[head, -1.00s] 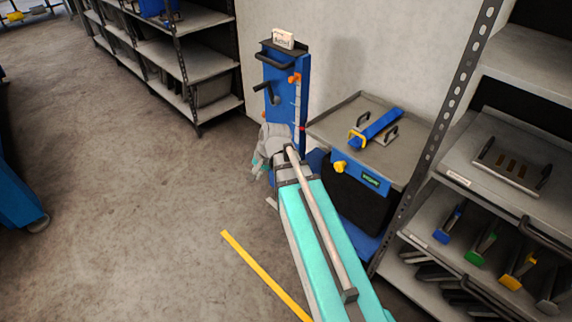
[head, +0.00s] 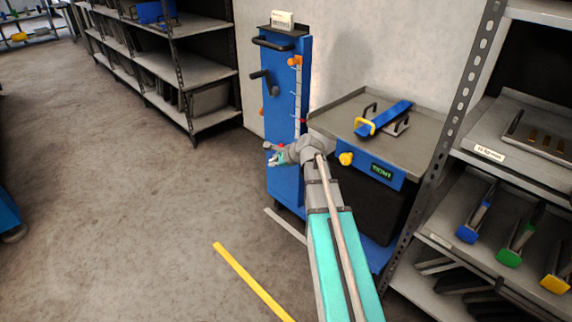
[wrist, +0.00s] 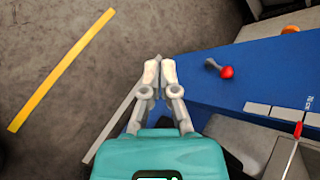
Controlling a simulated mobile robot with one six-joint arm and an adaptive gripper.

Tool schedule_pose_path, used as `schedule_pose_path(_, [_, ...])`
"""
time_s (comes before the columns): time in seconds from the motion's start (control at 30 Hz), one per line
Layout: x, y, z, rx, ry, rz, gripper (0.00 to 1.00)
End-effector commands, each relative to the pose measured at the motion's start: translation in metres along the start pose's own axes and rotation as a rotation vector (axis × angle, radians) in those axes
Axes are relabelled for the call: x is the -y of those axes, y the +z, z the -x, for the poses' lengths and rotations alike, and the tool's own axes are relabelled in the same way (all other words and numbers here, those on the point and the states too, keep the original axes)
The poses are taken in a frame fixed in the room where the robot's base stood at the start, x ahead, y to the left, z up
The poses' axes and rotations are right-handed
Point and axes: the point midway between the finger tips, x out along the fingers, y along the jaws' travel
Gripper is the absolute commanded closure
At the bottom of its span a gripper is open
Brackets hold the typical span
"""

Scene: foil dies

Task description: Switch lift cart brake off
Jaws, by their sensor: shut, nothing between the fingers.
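The lift cart is a tall blue column (head: 287,185) with a black handle on top, against the wall in the head view. A small grey lever with a red knob sits low on its face; the knob (wrist: 227,72) is clear in the wrist view and small in the head view (head: 281,146). My gripper (head: 273,161) is beside the column near this lever. In the wrist view my gripper (wrist: 159,62) is shut and empty, its fingertips left of the knob and apart from it.
A grey-topped cart (head: 420,135) with a yellow knob and green display stands right of the column, a blue-and-yellow tool (head: 385,117) on it. A shelf rack (head: 500,180) is at the right, another (head: 180,65) at the back left. Open floor lies left, with a yellow stripe (head: 250,280).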

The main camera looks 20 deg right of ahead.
Motion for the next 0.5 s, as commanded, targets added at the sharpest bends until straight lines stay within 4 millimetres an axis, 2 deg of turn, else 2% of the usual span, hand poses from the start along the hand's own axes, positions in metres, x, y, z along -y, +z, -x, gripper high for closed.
schedule_pose_path(0.03, [0.000,-0.018,-0.013,0.008,-0.025,-0.051,1.00])
schedule_pose_path(0.5, [0.032,-0.118,-0.046,0.134,-0.241,-0.573,1.00])
